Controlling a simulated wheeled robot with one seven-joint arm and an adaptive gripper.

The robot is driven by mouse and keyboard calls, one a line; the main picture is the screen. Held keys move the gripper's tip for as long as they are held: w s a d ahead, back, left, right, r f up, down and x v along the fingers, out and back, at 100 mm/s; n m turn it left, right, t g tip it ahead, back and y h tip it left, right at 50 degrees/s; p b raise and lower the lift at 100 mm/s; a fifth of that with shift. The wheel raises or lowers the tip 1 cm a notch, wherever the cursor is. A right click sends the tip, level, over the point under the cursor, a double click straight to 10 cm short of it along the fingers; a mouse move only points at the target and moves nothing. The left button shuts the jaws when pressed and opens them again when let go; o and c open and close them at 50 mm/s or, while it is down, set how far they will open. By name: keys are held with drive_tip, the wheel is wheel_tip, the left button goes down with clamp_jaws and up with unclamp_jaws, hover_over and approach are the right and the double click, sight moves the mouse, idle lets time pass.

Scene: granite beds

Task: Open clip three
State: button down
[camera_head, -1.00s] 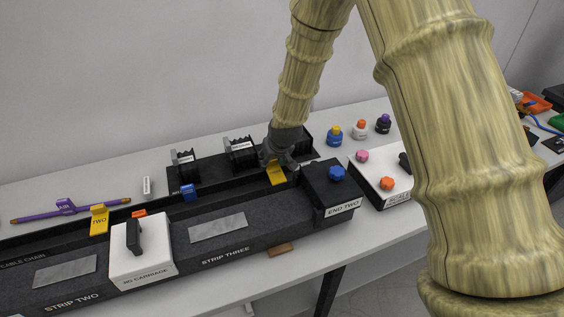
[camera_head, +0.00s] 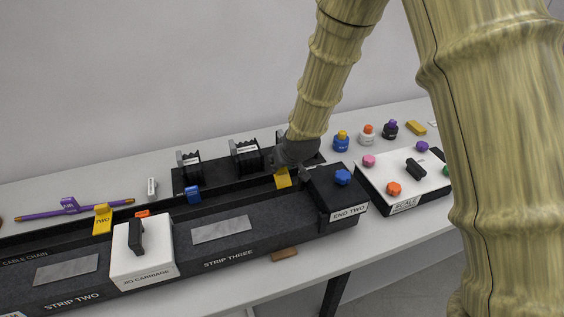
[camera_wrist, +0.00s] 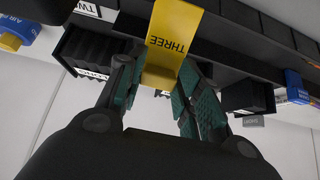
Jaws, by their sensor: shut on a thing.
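Clip three is a yellow clip (camera_head: 283,178) at the back edge of the dark granite bed, left of the END TWO block (camera_head: 338,192). In the wrist view the yellow clip (camera_wrist: 172,45), marked THREE, stands between my fingers. My gripper (camera_head: 290,160) reaches down to the clip from above and behind. In the wrist view its green-padded fingers (camera_wrist: 158,92) are shut on the clip's yellow end. The gripper hides the clip's upper part in the head view. I cannot tell whether the clip is still latched.
A blue block (camera_head: 193,195) sits on the bed's back edge, left of the clip. Yellow clip two (camera_head: 102,219) and the white carriage (camera_head: 142,249) are farther left. Black holders (camera_head: 246,156) stand behind. The scale (camera_head: 428,180) with knobs and small bottles (camera_head: 367,134) are to the right.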

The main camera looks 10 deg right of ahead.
drive_tip(key=shift+s+d+f, duration=0.1)
drive_tip(key=shift+s, duration=0.4)
drive_tip(key=shift+s+d+f, duration=0.1)
drive_tip(key=shift+s, duration=0.5)
drive_tip(key=shift+f, duration=0.1)
drive_tip(key=c, duration=1.4)
unclamp_jaws()
drive_tip(key=o, duration=0.4)
drive_tip(key=shift+o, duration=0.2)
drive_tip(key=shift+r, duration=0.25)
drive_tip(key=shift+r, duration=0.15)
drive_tip(key=shift+r, duration=0.2)
drive_tip(key=v, duration=1.1)
